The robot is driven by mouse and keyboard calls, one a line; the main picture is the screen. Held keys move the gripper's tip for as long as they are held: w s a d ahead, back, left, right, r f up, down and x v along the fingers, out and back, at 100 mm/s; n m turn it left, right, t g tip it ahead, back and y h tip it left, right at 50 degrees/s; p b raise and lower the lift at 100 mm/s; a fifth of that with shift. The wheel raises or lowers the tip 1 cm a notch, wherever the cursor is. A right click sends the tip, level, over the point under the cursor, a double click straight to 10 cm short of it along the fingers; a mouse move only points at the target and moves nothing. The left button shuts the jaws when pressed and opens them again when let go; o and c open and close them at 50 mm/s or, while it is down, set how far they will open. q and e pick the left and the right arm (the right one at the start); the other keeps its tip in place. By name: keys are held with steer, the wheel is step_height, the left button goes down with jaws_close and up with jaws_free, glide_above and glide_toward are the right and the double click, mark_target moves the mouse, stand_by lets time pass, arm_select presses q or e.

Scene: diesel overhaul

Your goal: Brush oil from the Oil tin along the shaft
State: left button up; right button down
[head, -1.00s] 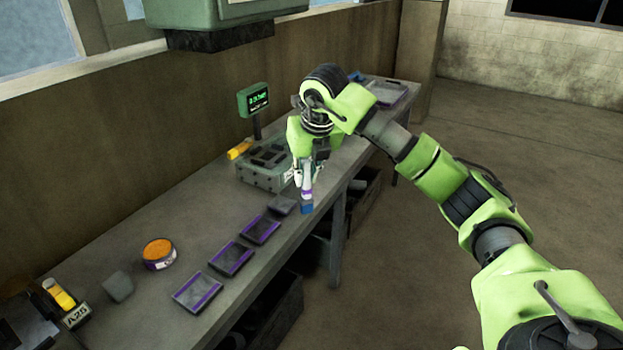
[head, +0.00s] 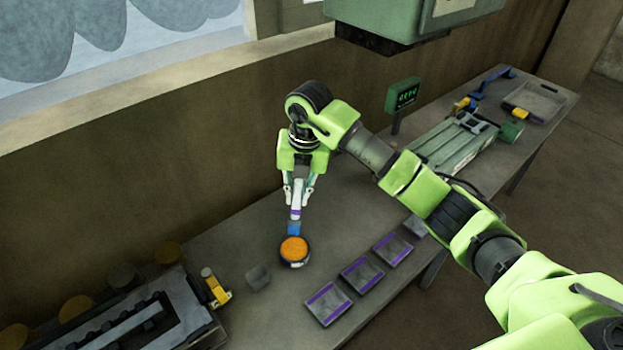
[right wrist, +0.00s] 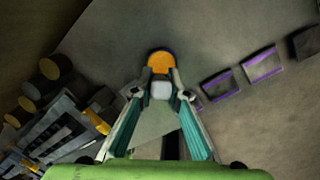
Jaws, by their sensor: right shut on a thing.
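My right gripper (head: 298,190) is shut on a brush (head: 296,212) with a pale handle, a purple band and a blue lower end. The brush points down, its blue end at the rear edge of the oil tin (head: 293,252) in the head view. I cannot tell whether it touches. The tin is round, with an orange top and dark side, upright on the bench. In the right wrist view the tin (right wrist: 160,60) appears just beyond the brush's pale end (right wrist: 161,91), between the fingertips. No shaft can be made out with certainty. My left gripper is not in view.
A grey block (head: 258,278) sits left of the tin. A dark slotted fixture (head: 140,318) is at lower left. A green long machine (head: 452,145) with a display (head: 403,94) stands at right.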

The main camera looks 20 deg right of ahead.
mark_target(298, 207)
steer(key=shift+s+f, duration=0.1)
steer(key=shift+f, duration=0.1)
steer(key=shift+f+b, duration=0.6)
steer(key=shift+b, duration=0.05)
step_height(298, 207, down, 3)
steer(key=shift+r+b, duration=0.1)
steer(key=shift+b, duration=0.8)
arm_select(q)
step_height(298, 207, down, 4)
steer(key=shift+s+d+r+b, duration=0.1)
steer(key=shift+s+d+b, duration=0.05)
steer(key=shift+b, duration=0.3)
arm_select(e)
steer(key=shift+f, duration=0.75)
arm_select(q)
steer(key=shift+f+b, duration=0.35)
arm_select(e)
steer(key=shift+f, duration=0.5)
